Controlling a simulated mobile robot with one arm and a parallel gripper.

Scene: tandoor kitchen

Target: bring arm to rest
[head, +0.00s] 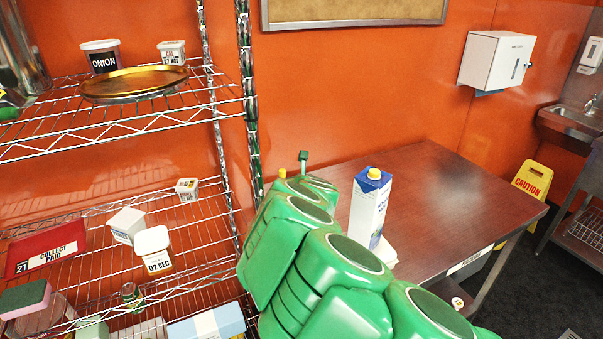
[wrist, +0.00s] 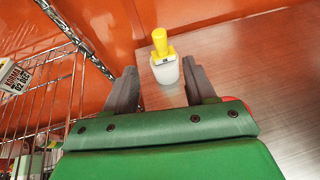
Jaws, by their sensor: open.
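My gripper (wrist: 160,68) is open in the wrist view, with its two dark grey fingers apart and nothing held. A small white bottle with a yellow top (wrist: 165,66) stands on the metal table (wrist: 265,75) and shows between the fingers, touching neither; how far beyond the tips it is, I cannot tell. In the head view my green arm reaches from the bottom right up towards the table's left end beside the shelf. My gripper's fingers are hidden there behind the arm.
A blue and white carton (head: 368,208) stands on the table close beside my arm. The table's right part is clear. A yellow caution sign (head: 533,185) stands beyond it.

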